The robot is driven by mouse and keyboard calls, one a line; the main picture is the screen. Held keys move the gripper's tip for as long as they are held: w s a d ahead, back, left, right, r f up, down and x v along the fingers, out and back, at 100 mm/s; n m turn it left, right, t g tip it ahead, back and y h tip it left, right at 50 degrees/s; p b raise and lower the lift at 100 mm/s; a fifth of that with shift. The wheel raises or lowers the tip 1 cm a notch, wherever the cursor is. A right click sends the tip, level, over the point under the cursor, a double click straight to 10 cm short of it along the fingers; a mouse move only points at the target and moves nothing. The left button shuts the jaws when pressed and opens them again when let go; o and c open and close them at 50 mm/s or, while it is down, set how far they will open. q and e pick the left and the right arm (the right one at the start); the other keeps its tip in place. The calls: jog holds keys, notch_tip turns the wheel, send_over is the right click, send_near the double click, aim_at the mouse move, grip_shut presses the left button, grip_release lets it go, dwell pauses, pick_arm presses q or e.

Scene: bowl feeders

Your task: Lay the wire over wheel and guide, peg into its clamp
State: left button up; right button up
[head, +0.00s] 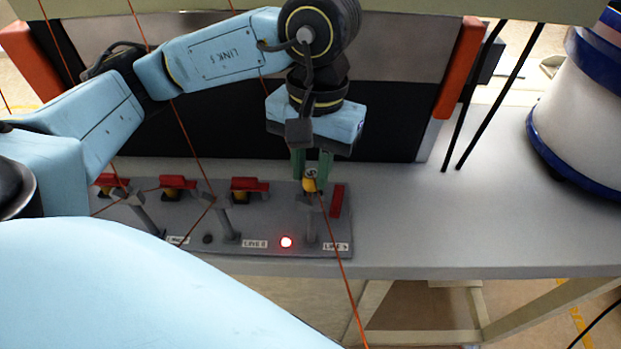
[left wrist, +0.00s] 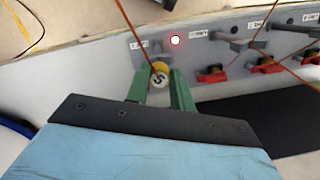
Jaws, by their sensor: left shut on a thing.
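My left gripper (head: 311,170) is shut on a yellow peg (head: 310,183) above the right end of the grey board. In the left wrist view the peg (left wrist: 159,74) sits between the green fingers, a dark mark on its pale end. The orange wire (head: 343,262) runs from the peg down past the board's front edge. The rightmost red clamp (head: 337,201) stands just right of the peg, apart from it. A grey post (head: 311,227) stands below the peg. I cannot clearly tell wheel from guide here. My right gripper is not in view.
The grey board (head: 268,218) carries several more stations with red clamps (head: 250,185), yellow pegs and wires. A red lamp (head: 286,242) is lit. A dark panel (head: 400,120) stands behind. A white and blue bowl feeder (head: 580,120) is at right. The table (head: 450,225) between is clear.

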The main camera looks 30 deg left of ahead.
pick_arm(q)
jog(key=w+a+f+b, duration=0.3)
jog(key=w+a+b, duration=0.2)
jog(key=w, duration=0.4)
jog(key=shift+w+a, duration=0.15)
jog(key=shift+a, duration=0.15)
dwell(0.5)
